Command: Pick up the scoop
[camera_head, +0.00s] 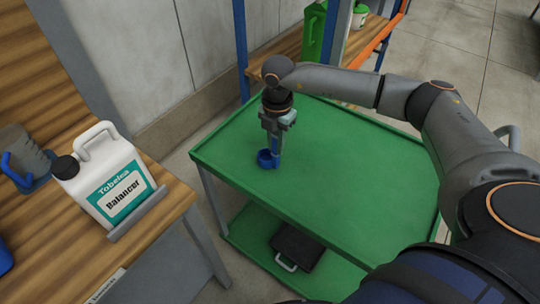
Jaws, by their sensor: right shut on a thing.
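The blue scoop (264,159) is at the green cart top, toward its left part. Its round cup shows low, beside the upright blue part under my gripper. My right gripper (277,134) points down from above and is shut on the scoop. I cannot tell whether the scoop touches the cart top or hangs just over it. My left gripper is not in view.
The green cart (350,185) is otherwise bare on top, and a black case (296,247) lies on its lower shelf. A wooden bench at left holds a white Balancer jug (105,180). A rack with a green can (313,35) stands behind the cart.

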